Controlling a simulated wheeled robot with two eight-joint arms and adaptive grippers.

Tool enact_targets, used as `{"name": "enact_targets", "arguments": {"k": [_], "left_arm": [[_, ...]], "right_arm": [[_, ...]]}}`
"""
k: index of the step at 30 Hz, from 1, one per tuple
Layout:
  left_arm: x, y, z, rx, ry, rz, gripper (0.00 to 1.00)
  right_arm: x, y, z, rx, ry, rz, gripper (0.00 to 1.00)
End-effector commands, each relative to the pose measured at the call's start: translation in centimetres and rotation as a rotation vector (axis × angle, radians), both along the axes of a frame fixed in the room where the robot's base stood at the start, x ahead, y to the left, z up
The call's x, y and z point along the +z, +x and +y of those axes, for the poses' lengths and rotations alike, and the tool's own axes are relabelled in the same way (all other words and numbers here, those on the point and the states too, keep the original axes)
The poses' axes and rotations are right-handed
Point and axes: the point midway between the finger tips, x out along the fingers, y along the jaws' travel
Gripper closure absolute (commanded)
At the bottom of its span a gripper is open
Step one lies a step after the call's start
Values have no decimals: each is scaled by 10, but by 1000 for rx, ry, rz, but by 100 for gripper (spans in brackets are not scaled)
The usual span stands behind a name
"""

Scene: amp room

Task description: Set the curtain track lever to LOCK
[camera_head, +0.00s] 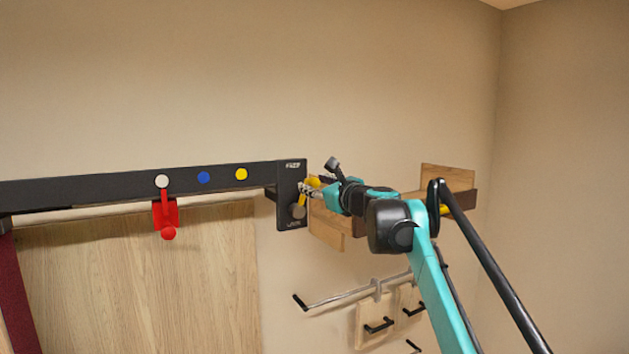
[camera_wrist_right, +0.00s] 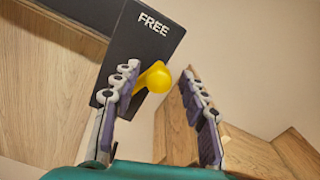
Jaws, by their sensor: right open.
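The black lever plate (camera_head: 287,215) stands at the right end of the dark track bar. Small print at its top reads FREE, which the right wrist view of the plate (camera_wrist_right: 138,42) shows clearly; the print at its bottom is too small to read surely. My right gripper (camera_head: 308,190) is open at the plate. In the right wrist view the lever's yellow end (camera_wrist_right: 155,77) shows between the open fingers (camera_wrist_right: 160,80). My left gripper is out of view.
The track bar (camera_head: 100,187) carries white, blue and yellow dots and a red hanging piece (camera_head: 166,217). A wooden shelf (camera_head: 447,178) is behind my right arm. Below it are a metal rail (camera_head: 345,297) and hooks. The wall above is clear.

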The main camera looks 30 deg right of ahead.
Motion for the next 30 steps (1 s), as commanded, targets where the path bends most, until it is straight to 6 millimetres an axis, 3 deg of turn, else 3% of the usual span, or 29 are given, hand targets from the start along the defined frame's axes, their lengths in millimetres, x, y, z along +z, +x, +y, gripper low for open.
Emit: {"name": "enact_targets", "arguments": {"k": [11, 15, 16, 30], "left_arm": [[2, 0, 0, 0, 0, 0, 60], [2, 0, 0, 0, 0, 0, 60], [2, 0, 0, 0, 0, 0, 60], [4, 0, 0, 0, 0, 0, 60]], "right_arm": [[-1, 8, 1, 1, -1, 0, 59], [-1, 7, 1, 1, -1, 0, 96], [-1, 7, 1, 1, -1, 0, 100], [-2, 8, -4, 0, 52, 3, 100]]}}
